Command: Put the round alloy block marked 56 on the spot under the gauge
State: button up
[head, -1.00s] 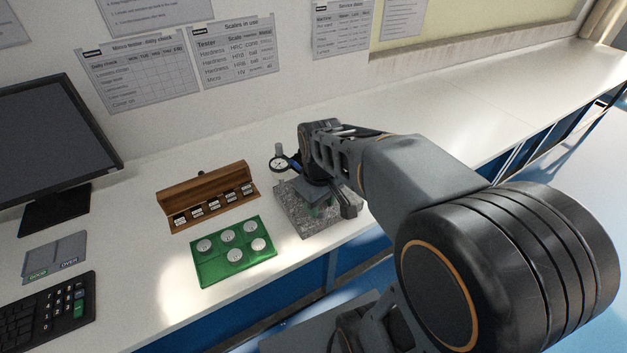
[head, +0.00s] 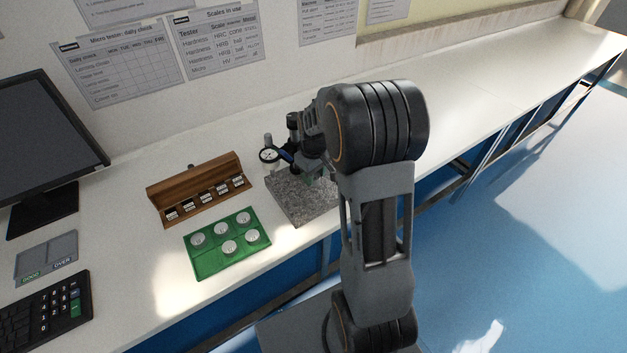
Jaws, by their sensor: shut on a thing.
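The dial gauge (head: 268,155) stands on a grey granite base (head: 293,208) on the bench. My gripper (head: 315,170) is over the right part of this base, just right of the gauge, and is partly hidden by my own arm. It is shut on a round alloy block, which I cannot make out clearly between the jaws. The mark on it cannot be read, and neither can I tell whether it touches the base. The spot under the gauge is hidden. A green tray (head: 208,264) left of the base holds several round alloy blocks (head: 229,247); its front-left place is empty.
A wooden box (head: 196,199) with an upright back and several small labelled blocks stands behind the tray. A monitor (head: 45,150), a grey two-part pad (head: 47,257) and a keyboard (head: 45,314) are at the left. The bench (head: 470,95) is clear toward the far right.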

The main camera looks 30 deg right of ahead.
jog(key=shift+w+d+f, duration=0.1)
jog(key=shift+w+f, duration=0.1)
jog(key=shift+f, duration=1.6)
jog(key=shift+f, duration=0.2)
jog(key=o, duration=0.9)
jog(key=shift+o, duration=0.2)
